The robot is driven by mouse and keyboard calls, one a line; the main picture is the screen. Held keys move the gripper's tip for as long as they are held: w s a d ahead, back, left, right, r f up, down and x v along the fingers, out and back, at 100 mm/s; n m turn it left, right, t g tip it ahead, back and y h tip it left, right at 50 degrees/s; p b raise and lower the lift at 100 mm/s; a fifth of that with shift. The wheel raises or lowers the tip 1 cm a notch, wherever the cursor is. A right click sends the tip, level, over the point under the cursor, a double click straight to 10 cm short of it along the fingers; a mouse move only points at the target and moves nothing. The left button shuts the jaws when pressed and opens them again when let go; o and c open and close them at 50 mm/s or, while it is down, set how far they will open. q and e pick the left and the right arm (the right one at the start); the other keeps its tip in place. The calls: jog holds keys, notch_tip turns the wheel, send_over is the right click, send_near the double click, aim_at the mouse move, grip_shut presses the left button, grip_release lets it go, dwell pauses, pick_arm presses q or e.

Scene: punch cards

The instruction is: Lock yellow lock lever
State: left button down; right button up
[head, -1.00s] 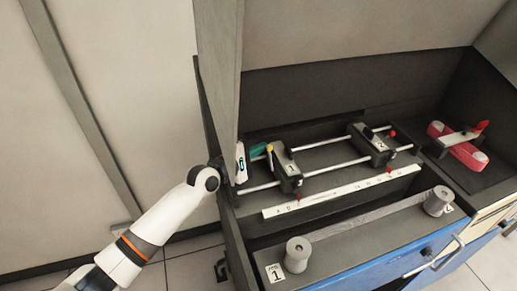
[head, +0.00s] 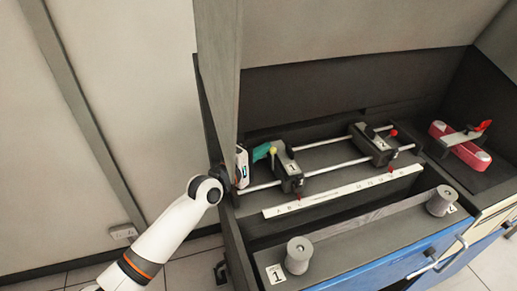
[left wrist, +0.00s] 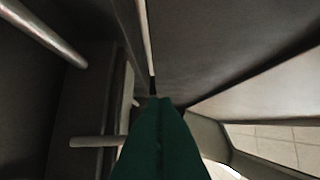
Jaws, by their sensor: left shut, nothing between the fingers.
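The yellow lock lever (head: 273,151) stands at the left side of the dark block marked 1 (head: 291,172), which sits on two metal rails. Only its small yellow knob shows clearly in the head view. My left gripper (head: 265,151) has green fingers, shut and empty, with their tips close to the left of the yellow knob. I cannot tell whether they touch it. In the left wrist view the green fingers (left wrist: 160,140) point forward between dark surfaces and a rail, and the lever does not show. My right gripper is not in view.
A second block marked 2 (head: 376,149) with a red knob (head: 393,133) is farther right on the rails. A white scale (head: 340,191) and two grey spools (head: 298,255) lie in front. A tall grey panel (head: 217,75) stands close to my left arm. A red-and-white device (head: 465,150) is at right.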

pick_arm(q)
jog(key=shift+s+d+m+t+h, duration=0.3)
jog(key=shift+s+m, duration=0.2)
jog(key=shift+m, duration=0.1)
jog(key=shift+a, duration=0.1)
jog(key=b+v, duration=0.2)
jog(key=v, duration=1)
jog(key=shift+b, duration=0.3)
